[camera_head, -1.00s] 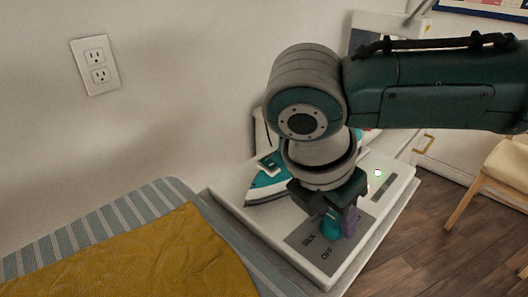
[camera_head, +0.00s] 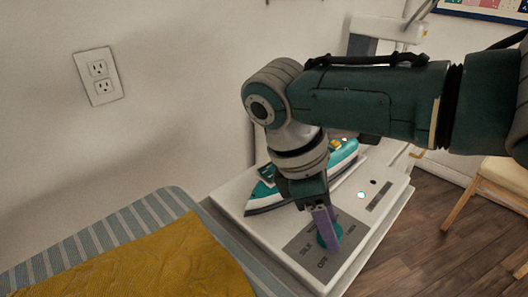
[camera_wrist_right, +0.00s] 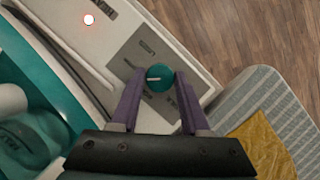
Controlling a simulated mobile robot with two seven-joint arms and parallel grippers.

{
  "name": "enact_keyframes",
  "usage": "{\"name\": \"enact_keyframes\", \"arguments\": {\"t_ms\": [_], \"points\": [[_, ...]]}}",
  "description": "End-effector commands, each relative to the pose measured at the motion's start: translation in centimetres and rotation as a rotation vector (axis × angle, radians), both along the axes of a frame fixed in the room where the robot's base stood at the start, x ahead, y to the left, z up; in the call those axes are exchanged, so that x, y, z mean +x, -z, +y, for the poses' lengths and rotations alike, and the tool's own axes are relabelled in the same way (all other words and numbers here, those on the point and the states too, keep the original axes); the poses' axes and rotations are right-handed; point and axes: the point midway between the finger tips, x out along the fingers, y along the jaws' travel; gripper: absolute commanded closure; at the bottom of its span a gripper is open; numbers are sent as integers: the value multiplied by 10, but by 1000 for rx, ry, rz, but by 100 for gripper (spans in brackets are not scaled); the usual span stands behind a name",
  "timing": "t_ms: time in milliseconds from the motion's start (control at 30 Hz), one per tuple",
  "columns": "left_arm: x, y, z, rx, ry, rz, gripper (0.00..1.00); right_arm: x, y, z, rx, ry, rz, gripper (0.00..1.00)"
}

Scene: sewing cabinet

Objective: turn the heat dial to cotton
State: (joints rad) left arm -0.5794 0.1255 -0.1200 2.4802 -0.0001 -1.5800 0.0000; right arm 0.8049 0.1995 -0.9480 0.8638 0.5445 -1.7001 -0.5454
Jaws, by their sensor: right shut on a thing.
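The heat dial (camera_wrist_right: 159,82) is a round teal knob with a white pointer line, on a grey label panel (camera_wrist_right: 143,56) of the white station. In the wrist view the line points left; the small labels there are too blurred to read. My left gripper is not in view.
A teal and white iron (camera_head: 268,190) rests on the station (camera_head: 240,212), close beside my right gripper. A small indicator light (camera_wrist_right: 89,19) glows red. A striped ironing board (camera_head: 120,228) with mustard cloth (camera_head: 175,262) lies left. A chair (camera_head: 492,190) stands right.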

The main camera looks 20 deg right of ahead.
Motion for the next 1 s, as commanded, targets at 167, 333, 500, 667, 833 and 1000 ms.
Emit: {"name": "enact_keyframes", "arguments": {"t_ms": [167,333,500,667,833,1000], "points": [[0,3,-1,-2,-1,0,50,1,0,1,2,124,2,100],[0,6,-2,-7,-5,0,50,1,0,0,2,206,2,100],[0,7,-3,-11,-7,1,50,2,0,0,1,255,0,100],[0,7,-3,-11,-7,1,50,2,0,0,2,274,-1,100],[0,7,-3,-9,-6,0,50,2,-1,0,1,278,-1,100],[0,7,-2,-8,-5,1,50,2,-1,0,1,277,-1,100]]}}
